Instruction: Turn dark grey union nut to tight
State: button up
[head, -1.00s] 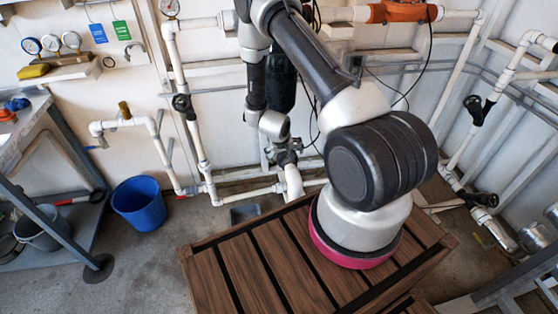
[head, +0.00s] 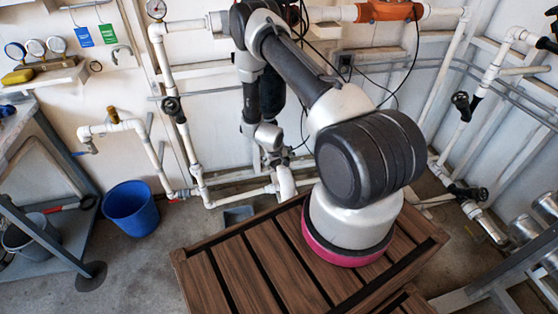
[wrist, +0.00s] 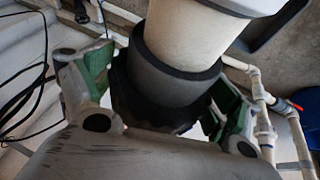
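In the wrist view, the dark grey union nut (wrist: 165,82) is a thick dark ring around a wide pale pipe (wrist: 185,35). Its lower part is black and shadowed. My gripper (wrist: 160,95) has one green-padded finger on the left of the nut and one on the right, spread around it. Both pads are close to the nut's sides. I cannot tell whether they touch or grip it. In the head view, my gripper (head: 282,160) is down by the white pipework at the back wall, small and partly covered by my arm. I cannot make out the nut there.
White pipes (head: 197,165) run along the back wall. An orange valve actuator (head: 388,11) is at the top, and loose black cables hang near my arm. A blue bucket (head: 131,208) stands on the floor at left, beside a grey bench (head: 30,150). More pipes line the right wall.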

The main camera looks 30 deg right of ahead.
jog(key=c, duration=0.4)
jog(key=shift+c, duration=0.2)
jog(key=shift+y, duration=0.3)
jog(key=m+t+y, duration=0.1)
jog(key=y, duration=0.2)
jog(key=shift+y, duration=0.4)
jog(key=shift+m+t+y, duration=0.5)
jog(key=shift+t+y, duration=0.3)
jog(key=shift+y, duration=1.2)
jog(key=shift+a, duration=0.1)
jog(key=shift+w, duration=0.1)
jog(key=o, duration=1)
